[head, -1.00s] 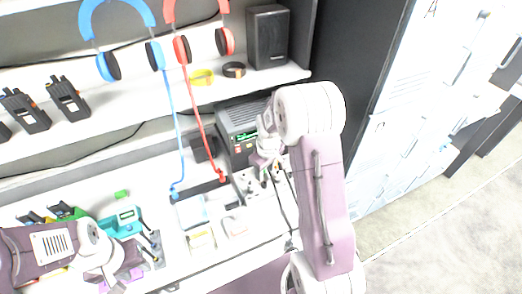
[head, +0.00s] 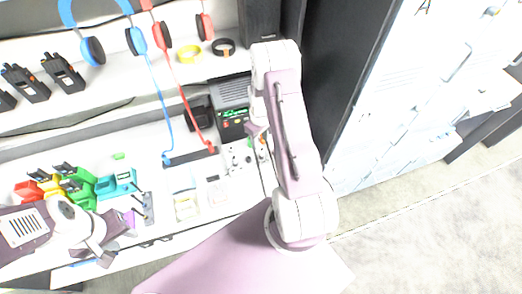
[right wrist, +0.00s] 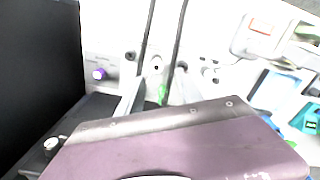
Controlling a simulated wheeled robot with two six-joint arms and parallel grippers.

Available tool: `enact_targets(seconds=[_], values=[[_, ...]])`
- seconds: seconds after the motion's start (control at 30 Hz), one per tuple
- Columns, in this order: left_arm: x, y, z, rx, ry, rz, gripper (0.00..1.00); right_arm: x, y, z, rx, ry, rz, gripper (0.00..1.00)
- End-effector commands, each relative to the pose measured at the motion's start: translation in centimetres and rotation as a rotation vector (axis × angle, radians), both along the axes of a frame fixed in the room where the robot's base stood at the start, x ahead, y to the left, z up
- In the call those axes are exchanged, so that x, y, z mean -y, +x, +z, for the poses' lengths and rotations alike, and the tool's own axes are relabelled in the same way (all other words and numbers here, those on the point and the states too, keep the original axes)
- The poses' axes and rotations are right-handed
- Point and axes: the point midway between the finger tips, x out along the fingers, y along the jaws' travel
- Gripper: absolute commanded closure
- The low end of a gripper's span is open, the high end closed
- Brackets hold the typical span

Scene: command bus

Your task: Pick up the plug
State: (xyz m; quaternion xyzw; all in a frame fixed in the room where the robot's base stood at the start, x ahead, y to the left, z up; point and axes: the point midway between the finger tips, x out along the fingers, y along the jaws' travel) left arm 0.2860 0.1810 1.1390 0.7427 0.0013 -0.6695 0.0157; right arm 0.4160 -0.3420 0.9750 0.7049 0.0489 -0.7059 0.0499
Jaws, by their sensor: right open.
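My right gripper (right wrist: 160,98) is open in the right wrist view, its two pale fingers apart over the white surface. A small green piece (right wrist: 162,91) shows between them; I cannot tell whether it is the plug. Two black cables (right wrist: 146,40) run down towards the fingers. In the head view my right forearm hides most of this gripper, beside a white socket panel (head: 238,160). The blue headset cord's plug end (head: 167,160) and the red cord's end (head: 210,149) rest at a black strip. My left gripper (head: 118,238) is at lower left, its jaw state unclear.
A grey unit with a green display (head: 232,116) stands behind the panel. A teal device (head: 117,184) and coloured holders (head: 80,188) are at left. Lockers (head: 400,90) and open floor lie right.

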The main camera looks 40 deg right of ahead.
Motion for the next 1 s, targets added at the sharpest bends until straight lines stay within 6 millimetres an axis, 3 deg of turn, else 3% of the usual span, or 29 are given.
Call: enact_targets(seconds=[0.1,0.33,0.6,0.87,1.0], values=[[0.0,0.0,0.9,0.0,0.0,0.0,0.64,0.0,0.0,-1.4,-0.001,0.001,0.0,0.57],[0.0,0.0,1.5,0.0,0.0,0.0,0.64,0.1,-0.1,-2.5,-0.001,0.0,0.0,0.57],[0.0,0.0,3.2,0.0,0.0,0.0,0.64,0.4,-0.3,-6.6,0.0,0.0,0.001,0.57],[0.0,0.0,3.1,0.0,0.0,0.0,0.64,0.4,-0.2,-7.2,0.002,-0.001,0.001,0.57],[0.0,0.0,3.1,0.0,0.0,0.0,0.64,0.4,-0.2,-7.1,0.002,-0.001,0.001,0.94]])
